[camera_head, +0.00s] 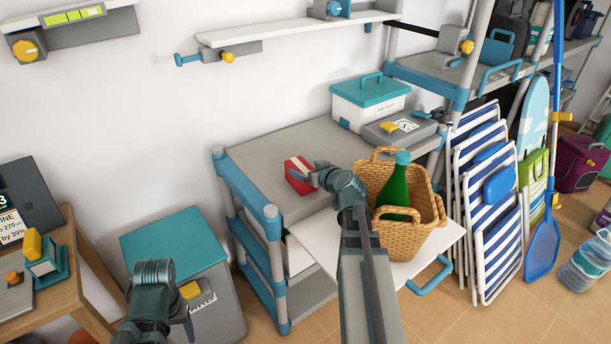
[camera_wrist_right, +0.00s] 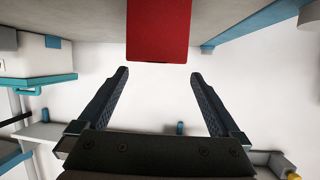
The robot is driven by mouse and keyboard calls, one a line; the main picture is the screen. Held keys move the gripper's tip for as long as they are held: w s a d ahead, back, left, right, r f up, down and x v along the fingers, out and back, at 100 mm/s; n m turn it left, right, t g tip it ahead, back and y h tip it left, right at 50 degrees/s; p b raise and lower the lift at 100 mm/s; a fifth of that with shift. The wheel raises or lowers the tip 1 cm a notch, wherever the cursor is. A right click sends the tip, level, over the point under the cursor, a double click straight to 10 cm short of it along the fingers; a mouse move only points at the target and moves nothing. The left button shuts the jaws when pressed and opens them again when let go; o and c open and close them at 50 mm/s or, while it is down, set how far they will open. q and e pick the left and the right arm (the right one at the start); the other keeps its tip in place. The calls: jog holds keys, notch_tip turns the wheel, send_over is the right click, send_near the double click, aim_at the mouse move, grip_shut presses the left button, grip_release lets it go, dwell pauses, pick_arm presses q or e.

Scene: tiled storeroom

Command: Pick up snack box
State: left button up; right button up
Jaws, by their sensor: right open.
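The snack box is a small red box (camera_head: 298,176) on the grey top of the shelf unit (camera_head: 250,160). My right gripper (camera_head: 316,177) is at its right side in the head view. In the right wrist view the red box (camera_wrist_right: 158,30) shows at the top centre, beyond the two spread fingers (camera_wrist_right: 158,75). A pale gap shows between fingertips and box; nothing is between the fingers. My left arm is low at the left of the head view, and its gripper (camera_head: 187,326) is small and dark there, its jaws unclear.
A wicker basket (camera_head: 405,235) with a green bottle (camera_head: 396,190) stands on a white board (camera_head: 440,243) right of my right arm. A white box with teal lid (camera_head: 370,95) and a grey case (camera_head: 400,128) stand behind. Bare shelf top lies around the red box.

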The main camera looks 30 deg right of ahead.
aim_at(300, 165)
jog(key=shift+s+d+f+n, duration=0.2)
jog(key=shift+s+d+n, duration=0.1)
jog(key=shift+s+d, duration=0.25)
jog(key=shift+b+x, duration=0.45)
jog(key=shift+x, duration=0.7)
jog(key=shift+w+a+f, duration=0.1)
jog(key=shift+w, duration=0.25)
jog(key=b+x, duration=0.1)
jog(key=x, duration=0.3)
jog(key=shift+w+a, duration=0.2)
jog(key=shift+w, duration=0.15)
jog(key=c, duration=1.4)
